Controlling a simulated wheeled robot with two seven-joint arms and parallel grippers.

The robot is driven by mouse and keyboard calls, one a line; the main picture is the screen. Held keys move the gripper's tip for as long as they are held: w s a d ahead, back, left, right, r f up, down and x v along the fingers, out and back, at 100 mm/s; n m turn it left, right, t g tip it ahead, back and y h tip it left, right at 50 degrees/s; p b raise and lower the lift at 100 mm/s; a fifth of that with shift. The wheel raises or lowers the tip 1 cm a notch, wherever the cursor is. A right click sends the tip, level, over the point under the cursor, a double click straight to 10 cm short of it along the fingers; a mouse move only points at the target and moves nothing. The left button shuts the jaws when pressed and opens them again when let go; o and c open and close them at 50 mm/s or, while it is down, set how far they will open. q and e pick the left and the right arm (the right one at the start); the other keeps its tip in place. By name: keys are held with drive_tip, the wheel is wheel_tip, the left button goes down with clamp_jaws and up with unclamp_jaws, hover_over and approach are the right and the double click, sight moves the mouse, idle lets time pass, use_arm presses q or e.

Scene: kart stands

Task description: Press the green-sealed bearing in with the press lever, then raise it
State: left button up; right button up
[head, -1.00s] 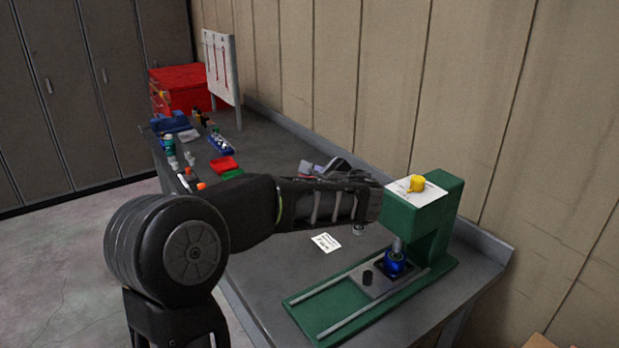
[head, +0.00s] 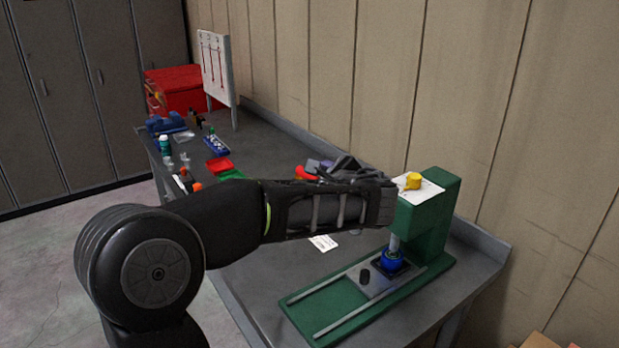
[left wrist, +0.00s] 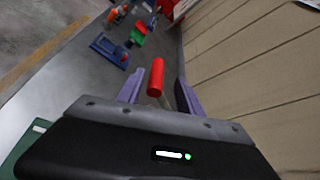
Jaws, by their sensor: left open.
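The green press (head: 432,225) stands on the right of the bench, with its ram (head: 394,243) down at a blue part (head: 392,260) on a dark plate. I cannot make out a green seal on that part. The red lever grip (head: 305,173) shows just past my left wrist. In the left wrist view the red grip (left wrist: 156,77), on a grey rod, lies between the purple fingers of my left gripper (left wrist: 160,84). The fingers are open, with gaps on both sides of the grip. My forearm hides much of the gripper in the head view. My right gripper is not in view.
A yellow item (head: 413,181) lies on a white sheet on the press top. A white card (head: 323,243) lies on the bench below my forearm. Red and green trays (head: 219,166), a blue rack (head: 216,145) and bottles stand farther back. A wall runs behind the bench.

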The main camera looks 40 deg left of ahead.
use_arm(q)
drive_tip(key=v, duration=0.3)
idle(0.6)
